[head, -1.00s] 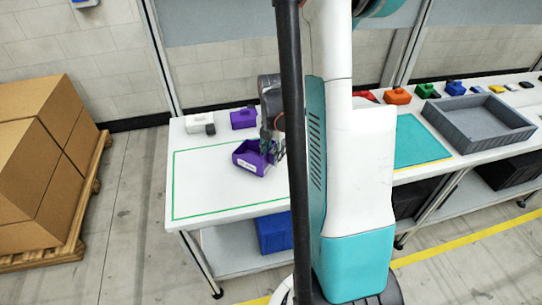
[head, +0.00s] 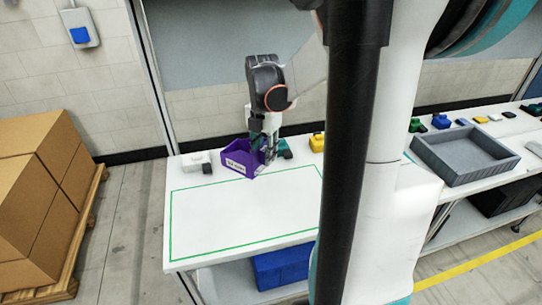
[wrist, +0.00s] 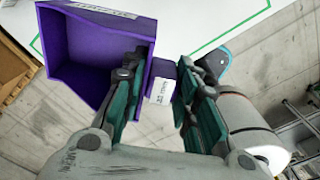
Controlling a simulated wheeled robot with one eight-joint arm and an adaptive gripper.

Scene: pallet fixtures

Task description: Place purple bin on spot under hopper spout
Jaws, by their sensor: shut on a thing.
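The purple bin (head: 236,160) has a white label on its front and hangs in my gripper (head: 268,150) near the back edge of the white table. In the wrist view the open-topped bin (wrist: 75,85) is at the left, its side tab pinched between the teal finger pads of my gripper (wrist: 155,90). The bin looks held clear of the table, but its exact height is hard to tell. No hopper spout can be made out in either view.
The white table (head: 235,220) has a bare green-outlined area. Behind it stand a white item (head: 195,163) and a yellow one (head: 317,143). A grey tray (head: 465,150) sits at right, a blue crate (head: 280,268) below, cardboard boxes (head: 40,190) at left.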

